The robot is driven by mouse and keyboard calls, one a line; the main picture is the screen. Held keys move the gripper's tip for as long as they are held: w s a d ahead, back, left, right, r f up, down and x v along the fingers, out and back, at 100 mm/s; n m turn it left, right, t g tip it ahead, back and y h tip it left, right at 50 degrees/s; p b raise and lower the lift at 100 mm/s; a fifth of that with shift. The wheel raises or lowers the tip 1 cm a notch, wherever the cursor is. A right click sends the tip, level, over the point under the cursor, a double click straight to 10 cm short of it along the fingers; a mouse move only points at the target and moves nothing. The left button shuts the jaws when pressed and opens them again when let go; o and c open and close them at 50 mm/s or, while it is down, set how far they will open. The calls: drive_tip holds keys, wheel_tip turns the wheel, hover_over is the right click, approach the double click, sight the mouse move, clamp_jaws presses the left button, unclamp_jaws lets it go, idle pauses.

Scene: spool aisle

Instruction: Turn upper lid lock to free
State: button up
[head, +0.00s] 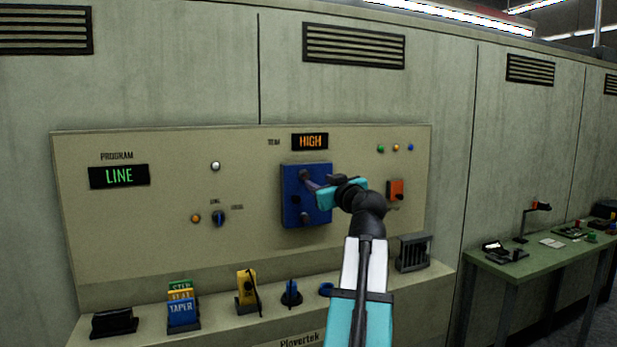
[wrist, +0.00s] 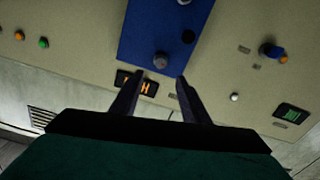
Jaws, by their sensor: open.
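A blue lid (head: 292,206) is on the beige wall panel, below the orange HIGH display (head: 310,141). In the wrist view, which is upside down, the lid (wrist: 140,35) shows a round grey knob, the upper lid lock (wrist: 161,61), near the HIGH display. A dark round spot (wrist: 188,37) is beside it, and a lower lock (wrist: 183,2) is cut by the frame's top edge. My gripper (wrist: 160,78) is open and empty, its fingers to either side of the upper lock's line, apparently short of it. In the head view my gripper (head: 315,187) is at the lid's upper part; contact is unclear.
An orange switch (head: 396,190) is right of the lid. A blue selector (head: 219,218) and LINE display (head: 119,176) are to the left. The ledge below holds cards (head: 182,309), a yellow item (head: 247,290) and a dark rack (head: 413,253). A green table (head: 540,258) stands right.

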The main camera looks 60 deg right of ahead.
sight(307, 176)
drive_tip(key=shift+p+x, duration=0.65)
drive_tip(key=shift+x, duration=4.15)
